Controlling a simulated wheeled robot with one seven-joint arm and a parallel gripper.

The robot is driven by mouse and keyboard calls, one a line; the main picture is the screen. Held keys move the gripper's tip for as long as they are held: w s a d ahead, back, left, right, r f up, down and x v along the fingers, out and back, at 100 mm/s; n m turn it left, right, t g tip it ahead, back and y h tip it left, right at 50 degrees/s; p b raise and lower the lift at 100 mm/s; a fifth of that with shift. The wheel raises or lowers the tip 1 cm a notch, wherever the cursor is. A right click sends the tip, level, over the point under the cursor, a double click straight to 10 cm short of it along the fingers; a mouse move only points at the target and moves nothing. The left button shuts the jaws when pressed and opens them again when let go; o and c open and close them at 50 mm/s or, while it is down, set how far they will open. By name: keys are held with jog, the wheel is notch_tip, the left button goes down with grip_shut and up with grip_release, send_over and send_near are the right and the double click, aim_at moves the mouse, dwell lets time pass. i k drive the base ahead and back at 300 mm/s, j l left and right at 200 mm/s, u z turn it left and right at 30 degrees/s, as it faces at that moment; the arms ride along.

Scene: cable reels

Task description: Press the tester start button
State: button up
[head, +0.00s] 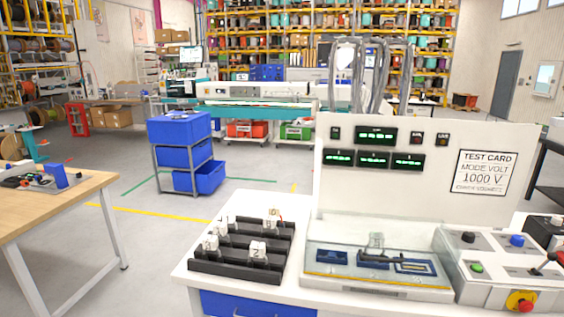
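The tester (340,190) is a white upright panel with lit green displays and a printed test card (486,173) reading MODE VOLT 1000 V. In front of it, a fixture (375,270) with blue blocks lies under what looks like a clear cover. To its right is a sloped control box (505,290). It carries a green button (477,268), a black button (468,237), a blue button (517,240) and a red mushroom button (521,300) on yellow. No button's label is readable. My gripper is not in view.
A black rack (235,264) with several numbered white pieces stands left of the fixture. A dark lever with a red part (546,262) rises at the control box's right. A wooden table (70,205) stands at left, with open floor between.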

aim_at(477, 268)
jog(key=z, duration=1.35)
